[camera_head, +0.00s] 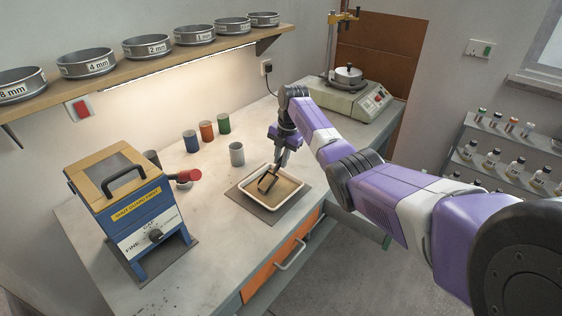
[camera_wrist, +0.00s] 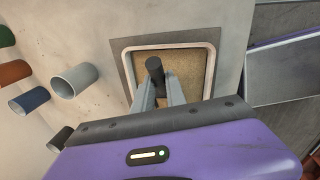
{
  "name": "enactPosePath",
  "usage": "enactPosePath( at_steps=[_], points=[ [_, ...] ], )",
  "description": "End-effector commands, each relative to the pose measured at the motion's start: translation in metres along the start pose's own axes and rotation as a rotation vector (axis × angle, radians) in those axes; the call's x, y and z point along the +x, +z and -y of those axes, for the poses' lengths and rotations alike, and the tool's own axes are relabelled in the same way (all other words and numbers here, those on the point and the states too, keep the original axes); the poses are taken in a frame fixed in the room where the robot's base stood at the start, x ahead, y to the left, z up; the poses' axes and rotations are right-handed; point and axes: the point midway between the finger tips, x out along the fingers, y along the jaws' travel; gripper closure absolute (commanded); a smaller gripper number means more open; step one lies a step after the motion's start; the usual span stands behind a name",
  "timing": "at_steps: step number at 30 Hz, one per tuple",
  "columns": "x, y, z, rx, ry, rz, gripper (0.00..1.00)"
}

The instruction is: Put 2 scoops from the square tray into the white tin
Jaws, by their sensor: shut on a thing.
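The square tray (camera_head: 301,192) has a white rim and holds tan granular material. It also shows in the wrist view (camera_wrist: 210,62). My gripper (camera_head: 284,156) is above the tray, shut on the dark handle of a scoop (camera_head: 266,182). The scoop's head is at or in the material; how deep it sits I cannot tell. In the wrist view the handle (camera_wrist: 155,68) shows between the fingers, and the scoop's head is hidden. The white tin (camera_head: 237,154), pale grey-white here, stands upright just behind and left of the tray. It shows left of the tray in the wrist view (camera_wrist: 76,80).
Blue (camera_head: 191,141), orange (camera_head: 206,131) and green (camera_head: 223,123) tins stand behind the white tin, and a dark tin (camera_head: 152,158) is farther left. A blue and yellow machine (camera_head: 125,205) with a red knob stands left. A scale-like device (camera_head: 349,90) is at the back right.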

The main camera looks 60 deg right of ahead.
Motion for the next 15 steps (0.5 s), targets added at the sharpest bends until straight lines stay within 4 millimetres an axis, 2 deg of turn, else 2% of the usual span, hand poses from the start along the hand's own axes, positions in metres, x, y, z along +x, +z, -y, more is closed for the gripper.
enactPosePath(
  at_steps=[15],
  points=[
    [-0.014,0.0,-0.003,0.022,0.019,-0.138,1.0]
  ],
)
